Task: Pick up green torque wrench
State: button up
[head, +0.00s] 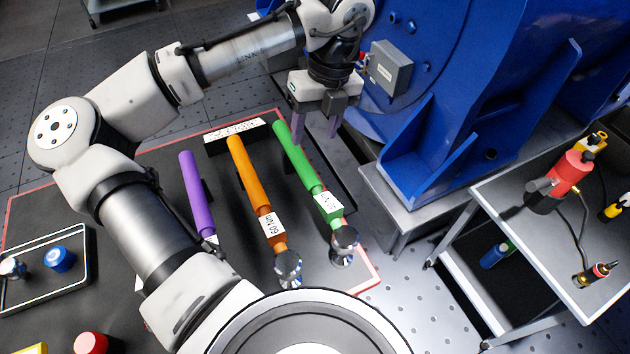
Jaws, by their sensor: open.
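The green torque wrench (296,156) lies on the dark mat (160,160), its green handle toward the back and its silver head toward the front. A white label sits near its head. An orange torque wrench (250,177) labelled 60 Nm lies to its left. A purple-handled wrench (197,193) lies further left, its head end hidden behind my arm. My gripper (318,127) is open and empty, pointing down near the back end of the green handle, slightly to its right in the picture. Its height above the mat is hard to tell.
A large blue motor housing (480,70) with a grey box (389,68) stands just right of my gripper. A cart (560,240) with a red tool (562,180) is at the right. A small tray (45,295) with fittings lies at the left.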

aim_at(305, 163)
jog(key=f, duration=0.2)
jog(key=a+f, duration=0.1)
jog(key=f, duration=0.2)
jog(key=shift+s, duration=0.15)
jog(key=shift+s+a+f+p, duration=0.1)
jog(key=shift+a+f+p, duration=0.15)
jog(key=shift+f, duration=0.6)
jog(key=shift+w+a+f+p, duration=0.15)
jog(key=shift+a+f, duration=0.1)
jog(key=shift+f, duration=0.65)
jog(key=shift+s+a+f+p, duration=0.15)
jog(key=shift+a+f+p, duration=0.1)
jog(key=shift+f, duration=0.6)
jog(key=shift+c, duration=0.2)
grip_shut()
